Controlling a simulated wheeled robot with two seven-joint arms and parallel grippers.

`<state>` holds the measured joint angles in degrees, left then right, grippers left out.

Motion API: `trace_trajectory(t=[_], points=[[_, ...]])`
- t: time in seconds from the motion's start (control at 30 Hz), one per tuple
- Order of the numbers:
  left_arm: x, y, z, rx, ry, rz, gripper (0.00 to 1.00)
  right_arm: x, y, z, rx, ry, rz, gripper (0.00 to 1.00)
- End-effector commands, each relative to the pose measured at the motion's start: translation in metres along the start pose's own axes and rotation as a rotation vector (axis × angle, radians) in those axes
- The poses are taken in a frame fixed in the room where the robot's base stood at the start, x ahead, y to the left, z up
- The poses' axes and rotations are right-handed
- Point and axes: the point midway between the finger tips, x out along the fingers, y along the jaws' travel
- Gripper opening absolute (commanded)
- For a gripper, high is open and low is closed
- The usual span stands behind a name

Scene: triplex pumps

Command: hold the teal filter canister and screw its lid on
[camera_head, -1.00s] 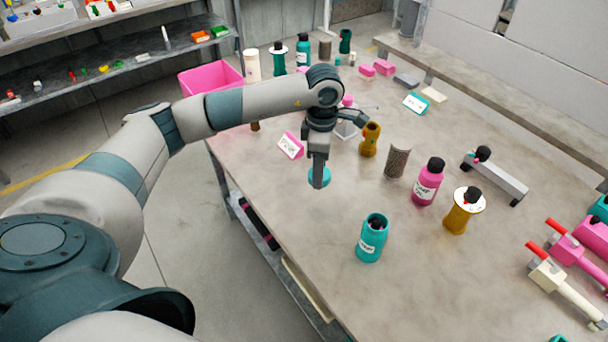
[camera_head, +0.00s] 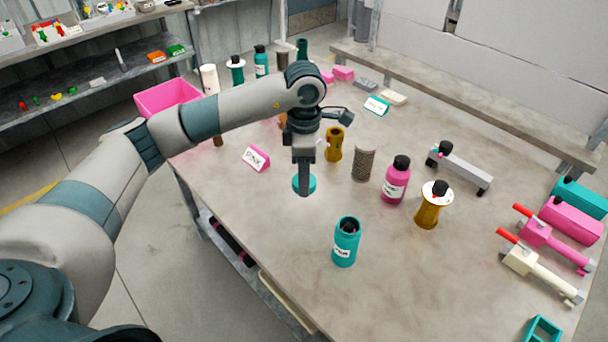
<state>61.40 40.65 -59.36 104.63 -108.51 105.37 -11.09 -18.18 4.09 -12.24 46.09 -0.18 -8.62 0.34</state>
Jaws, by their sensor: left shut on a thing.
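The teal filter canister (camera_head: 345,250) stands upright on the table near its front edge, with a white label on its side. Its top is open and dark inside. My left gripper (camera_head: 304,189) points down, to the left of the canister and farther back, apart from it. It is shut on a round teal lid (camera_head: 312,183), which is partly hidden behind the fingers. I cannot tell how high the lid is above the table. My right gripper is not in view.
Clamp-like tools (camera_head: 540,275) lie at the right. The table around the canister is clear.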

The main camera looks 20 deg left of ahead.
Motion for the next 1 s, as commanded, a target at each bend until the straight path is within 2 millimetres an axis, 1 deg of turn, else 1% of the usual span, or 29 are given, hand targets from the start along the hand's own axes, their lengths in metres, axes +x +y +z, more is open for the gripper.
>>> trace_trajectory(t=[0.17,0.27,0.37,0.47,0.57,0.77,1.0], points=[[-0.001,-0.002,0.0,0.026,0.0,0.001,0.24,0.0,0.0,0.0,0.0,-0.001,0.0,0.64],[-0.002,-0.006,0.001,0.088,-0.001,0.003,0.24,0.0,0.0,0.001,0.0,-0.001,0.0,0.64],[-0.004,-0.013,0.001,0.197,-0.002,0.005,0.24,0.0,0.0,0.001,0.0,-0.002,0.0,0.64],[-0.007,-0.023,0.002,0.355,-0.003,0.007,0.24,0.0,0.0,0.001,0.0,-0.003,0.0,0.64],[-0.01,-0.037,0.003,0.554,-0.004,0.011,0.24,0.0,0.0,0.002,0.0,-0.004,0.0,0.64],[-0.017,-0.069,0.001,1.008,-0.003,0.015,0.24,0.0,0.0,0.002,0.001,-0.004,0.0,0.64],[-0.022,-0.107,-0.006,1.541,0.0,0.011,0.24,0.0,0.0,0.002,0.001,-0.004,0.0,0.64]])
